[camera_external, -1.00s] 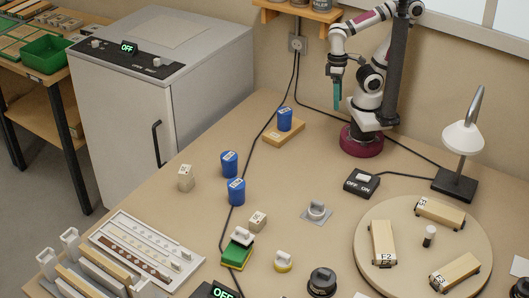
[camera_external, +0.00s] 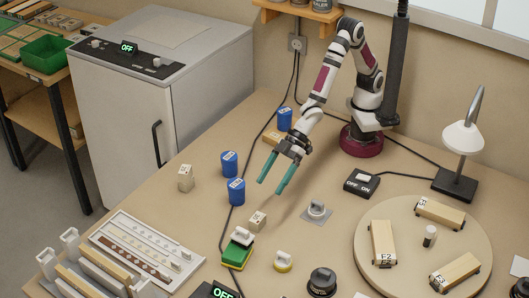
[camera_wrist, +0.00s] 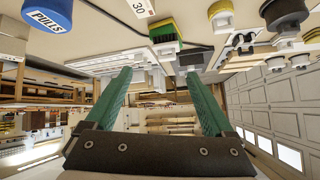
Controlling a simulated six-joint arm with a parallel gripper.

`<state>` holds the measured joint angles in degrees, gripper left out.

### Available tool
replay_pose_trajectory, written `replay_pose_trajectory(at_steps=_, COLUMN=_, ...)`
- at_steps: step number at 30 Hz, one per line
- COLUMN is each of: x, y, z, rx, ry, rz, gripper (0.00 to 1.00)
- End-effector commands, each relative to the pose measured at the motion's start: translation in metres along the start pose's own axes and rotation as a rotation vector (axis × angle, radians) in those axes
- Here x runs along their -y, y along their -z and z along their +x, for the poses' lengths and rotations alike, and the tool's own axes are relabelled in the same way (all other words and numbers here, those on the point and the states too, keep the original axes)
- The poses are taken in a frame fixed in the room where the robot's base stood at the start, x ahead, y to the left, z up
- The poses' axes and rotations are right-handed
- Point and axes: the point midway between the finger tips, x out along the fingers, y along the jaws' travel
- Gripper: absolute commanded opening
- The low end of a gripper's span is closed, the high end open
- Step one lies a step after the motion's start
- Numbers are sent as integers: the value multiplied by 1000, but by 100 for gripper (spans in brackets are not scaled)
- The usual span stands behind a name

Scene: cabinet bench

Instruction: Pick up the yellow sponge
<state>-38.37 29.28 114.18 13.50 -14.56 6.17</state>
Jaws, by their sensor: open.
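In the wrist view the yellow sponge (camera_wrist: 161,28) shows near the top, ahead of my fingertips. My gripper (camera_external: 271,187) has two green fingers, open and empty, above the bench and farther back than the sponge. The open fingers also show in the wrist view (camera_wrist: 159,73). My gripper is not touching the sponge.
A beige block (camera_external: 257,221) sits just behind the sponge. Blue cylinders (camera_external: 236,191) stand to the left of my gripper. A yellow-based knob (camera_external: 282,262) lies right of the sponge. A slotted white tray (camera_external: 148,250) is at left. A round turntable (camera_external: 372,272) carries blocks at right.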

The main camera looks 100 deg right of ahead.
Motion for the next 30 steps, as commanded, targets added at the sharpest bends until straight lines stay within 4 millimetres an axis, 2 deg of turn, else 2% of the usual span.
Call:
replay_pose_trajectory(at_steps=1, x=39, y=-7, z=32, rx=-70, ry=51, rz=-81, gripper=88)
replay_pose_trajectory(at_steps=3, x=82, y=-14, z=59, rx=-179, ry=108, rz=-168, gripper=88)
replay_pose_trajectory(at_steps=6, x=119, y=-24, z=75, rx=-274, ry=156, rz=-241, gripper=88)
replay_pose_trajectory(at_steps=7, x=124, y=-27, z=78, rx=-290, ry=163, rz=-252, gripper=88)
replay_pose_trajectory(at_steps=10, x=128, y=-41, z=91, rx=-309, ry=171, rz=-266, gripper=88)
replay_pose_trajectory(at_steps=14, x=125, y=-54, z=103, rx=-309, ry=170, rz=-266, gripper=88)
replay_pose_trajectory(at_steps=19, x=119, y=-80, z=128, rx=-308, ry=169, rz=-265, gripper=88)
replay_pose_trajectory(at_steps=24, x=125, y=-70, z=151, rx=-309, ry=170, rz=-263, gripper=88)
replay_pose_trajectory(at_steps=30, x=126, y=-69, z=152, rx=-310, ry=170, rz=-264, gripper=88)
